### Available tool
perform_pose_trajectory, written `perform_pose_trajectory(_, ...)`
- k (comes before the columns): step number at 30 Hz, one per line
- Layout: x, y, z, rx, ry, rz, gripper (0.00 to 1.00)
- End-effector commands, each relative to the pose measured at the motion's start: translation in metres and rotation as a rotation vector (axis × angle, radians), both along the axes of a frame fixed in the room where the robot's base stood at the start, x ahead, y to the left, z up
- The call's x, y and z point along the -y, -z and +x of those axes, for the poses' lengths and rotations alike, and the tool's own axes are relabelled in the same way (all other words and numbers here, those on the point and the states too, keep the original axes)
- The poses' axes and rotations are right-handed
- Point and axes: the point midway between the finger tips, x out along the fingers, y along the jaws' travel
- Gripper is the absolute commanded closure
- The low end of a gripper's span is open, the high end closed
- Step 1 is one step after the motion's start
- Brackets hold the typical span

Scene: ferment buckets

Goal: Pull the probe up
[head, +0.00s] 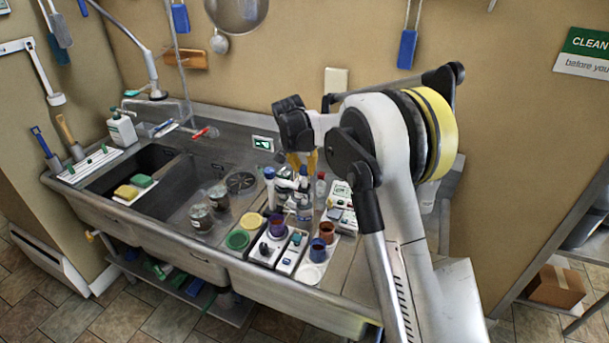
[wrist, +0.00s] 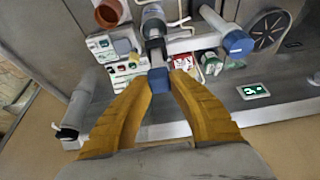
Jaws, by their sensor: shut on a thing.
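My gripper (head: 303,163) reaches down over the cluttered counter beside the sink in the head view. In the wrist view its yellow fingers (wrist: 163,82) are shut on a small blue block (wrist: 158,81), which looks like the head of the probe. A grey and dark fitting (wrist: 154,42) shows just beyond the block; I cannot tell whether it belongs to the probe. The probe's lower part is hidden, so I cannot tell how deep it sits. In the head view the fingers and nearby bottles hide the probe.
A white cylinder with a blue top (wrist: 238,42) stands close to the right finger in the wrist view. White instruments (head: 340,195) and several cups, including a purple one (head: 277,226), crowd the counter. The sink basin (head: 140,170) lies left. The wall is behind.

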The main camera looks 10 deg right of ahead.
Motion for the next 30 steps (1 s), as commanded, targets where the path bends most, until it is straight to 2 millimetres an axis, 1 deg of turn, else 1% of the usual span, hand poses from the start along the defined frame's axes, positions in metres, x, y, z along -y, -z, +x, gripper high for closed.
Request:
perform_pose_trajectory(1,0.000,-0.011,0.000,0.001,-0.001,-0.001,1.00)
perform_pose_trajectory(2,0.000,-0.013,0.000,0.001,-0.001,-0.001,1.00)
perform_pose_trajectory(10,0.000,-0.013,0.000,0.001,-0.001,-0.001,1.00)
perform_pose_trajectory(11,0.000,-0.013,0.000,0.001,-0.001,-0.001,0.71)
perform_pose_trajectory(12,0.000,-0.013,0.000,0.001,-0.001,-0.001,0.59)
perform_pose_trajectory(13,0.000,-0.013,0.000,0.001,-0.001,-0.001,0.53)
perform_pose_trajectory(23,0.000,-0.015,-0.001,0.001,-0.001,-0.001,0.53)
perform_pose_trajectory(26,-0.003,-0.024,-0.004,0.001,-0.001,-0.001,0.53)
perform_pose_trajectory(29,-0.007,-0.041,-0.010,0.001,-0.001,-0.001,0.53)
perform_pose_trajectory(30,-0.009,-0.049,-0.012,0.000,-0.002,-0.001,0.53)
